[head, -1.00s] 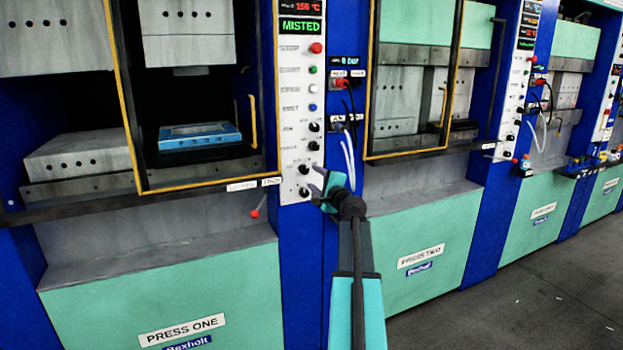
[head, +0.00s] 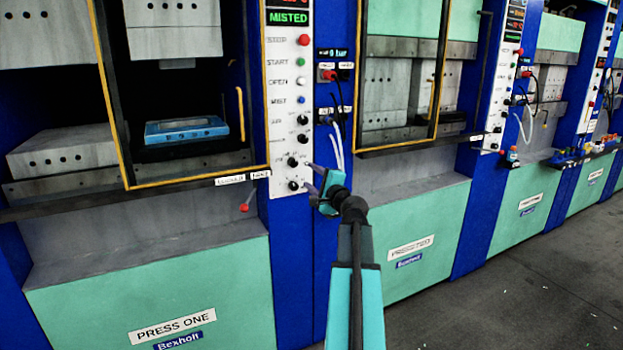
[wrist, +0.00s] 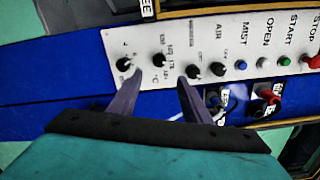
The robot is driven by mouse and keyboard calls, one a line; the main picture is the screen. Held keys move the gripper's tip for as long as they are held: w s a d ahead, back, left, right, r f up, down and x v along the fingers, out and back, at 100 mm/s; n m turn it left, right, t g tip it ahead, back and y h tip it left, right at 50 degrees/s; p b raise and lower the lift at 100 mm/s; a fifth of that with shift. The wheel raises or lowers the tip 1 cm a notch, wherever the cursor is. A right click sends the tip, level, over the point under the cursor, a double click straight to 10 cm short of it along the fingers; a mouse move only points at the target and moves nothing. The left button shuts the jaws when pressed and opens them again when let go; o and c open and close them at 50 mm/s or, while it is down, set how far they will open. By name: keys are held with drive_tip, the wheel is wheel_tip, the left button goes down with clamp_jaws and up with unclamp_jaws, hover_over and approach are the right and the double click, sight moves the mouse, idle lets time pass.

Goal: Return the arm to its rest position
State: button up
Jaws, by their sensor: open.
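My gripper (head: 309,178) is at the end of my teal and black arm, in front of the lower end of Press One's white control panel (head: 288,110). In the wrist view my gripper (wrist: 157,88) shows two dark fingers spread apart, with nothing between them. Behind the fingertips are the panel's black knobs (wrist: 194,71). I cannot tell whether a fingertip touches the panel. The arm reaches forward from the bottom of the head view.
Press One (head: 150,290) stands at the left, with a blue mould (head: 186,130) inside behind its yellow-edged guard. Press Two (head: 415,230) stands to the right, more presses beyond. Hoses (head: 337,148) hang between them. The grey floor (head: 520,290) at the lower right looks open.

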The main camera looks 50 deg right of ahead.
drive_tip(key=w+a+f+n+g+y, duration=0.25)
drive_tip(key=w+a+f, duration=0.25)
drive_tip(key=a+f, duration=0.6)
drive_tip(key=w+a+f+n+g+y, duration=0.1)
drive_tip(key=w+a+f+n+y, duration=0.3)
drive_tip(key=a+f, duration=0.7)
drive_tip(key=s+a+f+n+g+y+p, duration=0.1)
drive_tip(key=s+a+f+n+g+y, duration=0.15)
drive_tip(key=a+f, duration=0.75)
drive_tip(key=s+a+f+n+g+y, duration=0.1)
drive_tip(key=a+f+n+g, duration=0.2)
drive_tip(key=a+f, duration=0.7)
drive_tip(key=s+a+f+n+g, duration=0.35)
drive_tip(key=s+a+f, duration=0.4)
drive_tip(key=f, duration=0.25)
drive_tip(key=s+a+f+n+g, duration=0.35)
drive_tip(key=s+a+f, duration=0.25)
drive_tip(key=s+f, duration=0.35)
drive_tip(key=s+a+f+n+g+h, duration=0.1)
drive_tip(key=s+a+f+n+g, duration=0.1)
drive_tip(key=s, duration=0.8)
drive_tip(key=s+a+f+n+g+h, duration=0.2)
drive_tip(key=s+f+n+g, duration=0.2)
drive_tip(key=s, duration=0.7)
drive_tip(key=shift+f+p, duration=0.45)
drive_tip(key=shift+f, duration=0.05)
